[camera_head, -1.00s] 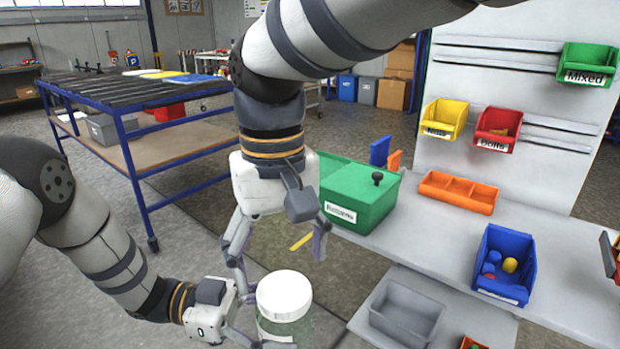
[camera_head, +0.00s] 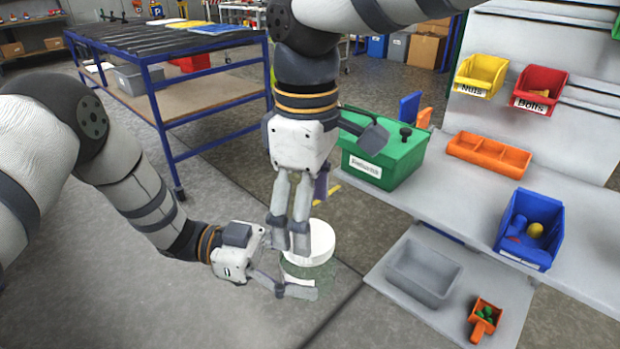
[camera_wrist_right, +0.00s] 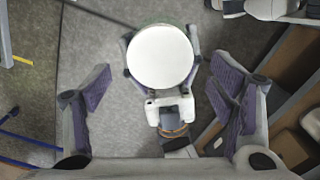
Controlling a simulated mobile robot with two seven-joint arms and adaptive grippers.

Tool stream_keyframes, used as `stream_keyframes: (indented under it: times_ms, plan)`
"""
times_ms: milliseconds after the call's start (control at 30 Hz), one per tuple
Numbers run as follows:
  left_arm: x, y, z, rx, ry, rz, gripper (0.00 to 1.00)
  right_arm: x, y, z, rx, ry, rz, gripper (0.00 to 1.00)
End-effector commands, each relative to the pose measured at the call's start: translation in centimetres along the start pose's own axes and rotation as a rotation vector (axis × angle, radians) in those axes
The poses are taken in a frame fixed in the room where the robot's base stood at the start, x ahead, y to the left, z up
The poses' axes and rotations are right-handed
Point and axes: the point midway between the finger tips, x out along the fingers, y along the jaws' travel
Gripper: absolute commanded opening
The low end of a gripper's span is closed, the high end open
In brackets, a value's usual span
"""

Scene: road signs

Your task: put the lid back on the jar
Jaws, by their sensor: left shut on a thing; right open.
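The jar (camera_head: 308,271) is greenish and see-through. The white round lid (camera_head: 320,243) sits on top of it; I cannot tell whether it is tight. In the right wrist view the lid (camera_wrist_right: 160,57) is a full white disc that hides most of the jar. My left gripper (camera_head: 298,278) is shut around the jar's side and holds it upright. My right gripper (camera_head: 291,245) points down above the lid and covers its left part in the head view. In the right wrist view its fingers (camera_wrist_right: 157,88) are wide apart with nothing between them.
A green box (camera_head: 385,158), an orange tray (camera_head: 488,153) and a blue bin (camera_head: 528,228) stand on the grey bench to the right. A grey tray (camera_head: 424,272) and an orange scoop (camera_head: 484,320) are lower down. A blue-framed table (camera_head: 165,100) stands behind left.

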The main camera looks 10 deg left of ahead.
Motion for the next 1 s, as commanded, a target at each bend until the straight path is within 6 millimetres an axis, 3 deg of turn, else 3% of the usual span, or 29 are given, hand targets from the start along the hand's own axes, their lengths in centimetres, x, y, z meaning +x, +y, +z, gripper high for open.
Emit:
stream_keyframes:
  times_ms: [200,567,800,1000]
  plan:
    - [0.0,0.0,0.0,0.001,0.000,0.000,0.00,2.7,0.0,0.0,0.000,0.000,0.000,0.77]
    - [0.0,0.0,-0.1,0.001,0.000,0.000,0.00,3.2,0.0,0.0,0.000,0.000,0.001,0.77]
    - [0.0,0.0,-0.1,0.001,0.001,0.000,0.00,3.2,0.0,0.0,0.000,0.001,0.001,0.26]
    - [0.0,0.0,-0.1,0.001,0.001,0.000,0.00,3.2,0.0,0.0,0.008,0.000,0.001,0.26]
